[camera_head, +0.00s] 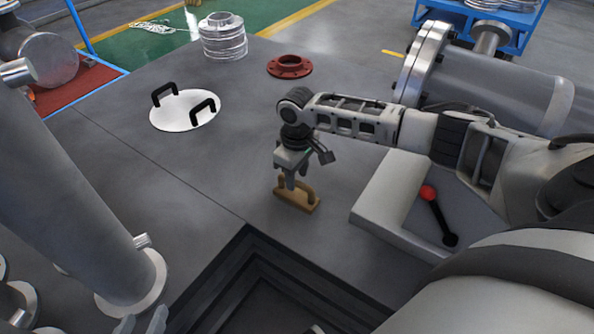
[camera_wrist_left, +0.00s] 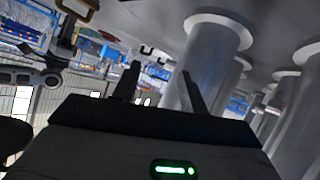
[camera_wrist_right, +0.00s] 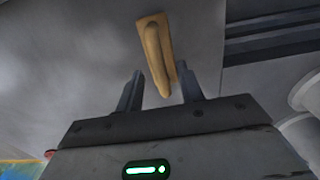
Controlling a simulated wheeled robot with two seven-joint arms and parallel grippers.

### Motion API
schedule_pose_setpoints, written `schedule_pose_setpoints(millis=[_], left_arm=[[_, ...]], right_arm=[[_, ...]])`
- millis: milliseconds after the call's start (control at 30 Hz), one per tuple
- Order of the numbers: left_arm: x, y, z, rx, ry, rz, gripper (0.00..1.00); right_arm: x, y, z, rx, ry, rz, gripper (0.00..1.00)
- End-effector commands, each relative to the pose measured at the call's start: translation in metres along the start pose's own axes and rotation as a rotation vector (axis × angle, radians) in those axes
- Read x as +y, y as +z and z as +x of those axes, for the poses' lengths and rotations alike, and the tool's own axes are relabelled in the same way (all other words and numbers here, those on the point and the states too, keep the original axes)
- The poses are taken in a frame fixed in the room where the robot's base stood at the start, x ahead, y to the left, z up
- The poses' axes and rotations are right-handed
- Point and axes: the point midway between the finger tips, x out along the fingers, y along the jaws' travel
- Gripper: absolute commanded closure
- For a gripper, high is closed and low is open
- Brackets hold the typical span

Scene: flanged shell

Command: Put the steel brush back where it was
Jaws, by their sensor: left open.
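The brush (camera_head: 297,198) has a tan wooden block and an arched handle. In the head view it is on the grey deck or just above it; I cannot tell which. My right gripper (camera_head: 291,180) points down over it. In the right wrist view the brush (camera_wrist_right: 153,35) shows its handle reaching between the fingers of my right gripper (camera_wrist_right: 160,82), with gaps beside it, so the fingers look open.
A white disc with two black handles (camera_head: 186,112) and a red flange (camera_head: 289,66) lie on the deck. A stepped pit (camera_head: 250,265) opens in front. A pale block (camera_head: 388,195) and a red-knobbed lever (camera_head: 438,213) are right of the brush. A grey column (camera_head: 75,190) stands left.

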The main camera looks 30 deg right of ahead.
Motion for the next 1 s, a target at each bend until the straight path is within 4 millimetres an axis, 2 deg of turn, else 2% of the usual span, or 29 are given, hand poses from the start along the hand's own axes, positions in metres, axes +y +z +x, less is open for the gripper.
schedule_pose_setpoints(millis=[33, 100, 233, 533, 800, 867, 900, 967, 1000], left_arm=[[-0.001, -0.004, -0.004, -0.049, -0.013, -0.007, 0.57], [-0.004, -0.001, -0.008, -0.094, -0.028, -0.013, 0.57], [-0.007, -0.009, -0.022, -0.123, -0.056, -0.018, 0.57], [-0.006, -0.060, -0.064, -0.002, -0.109, 0.005, 0.57], [-0.006, -0.080, -0.081, 0.045, -0.131, 0.017, 0.57], [-0.006, -0.081, -0.082, 0.048, -0.132, 0.018, 0.57], [-0.006, -0.081, -0.082, 0.049, -0.133, 0.018, 0.57], [-0.006, -0.081, -0.082, 0.049, -0.133, 0.018, 0.57], [-0.006, -0.080, -0.082, 0.050, -0.133, 0.019, 0.57]], right_arm=[[0.000, 0.000, -0.019, -0.001, -0.001, 0.001, 0.62], [0.000, 0.000, -0.029, -0.001, 0.000, 0.001, 0.62], [0.000, 0.000, -0.048, -0.001, -0.001, 0.000, 0.62], [0.000, 0.000, -0.075, 0.000, 0.000, 0.000, 0.62], [-0.002, 0.000, -0.083, 0.002, -0.003, -0.003, 0.62], [-0.012, 0.000, -0.077, 0.013, -0.011, -0.019, 0.62], [-0.025, 0.000, -0.070, 0.029, -0.023, -0.038, 0.62], [-0.053, 0.000, -0.056, 0.072, -0.051, -0.078, 0.62], [-0.078, 0.001, -0.045, 0.114, -0.077, -0.108, 0.62]])
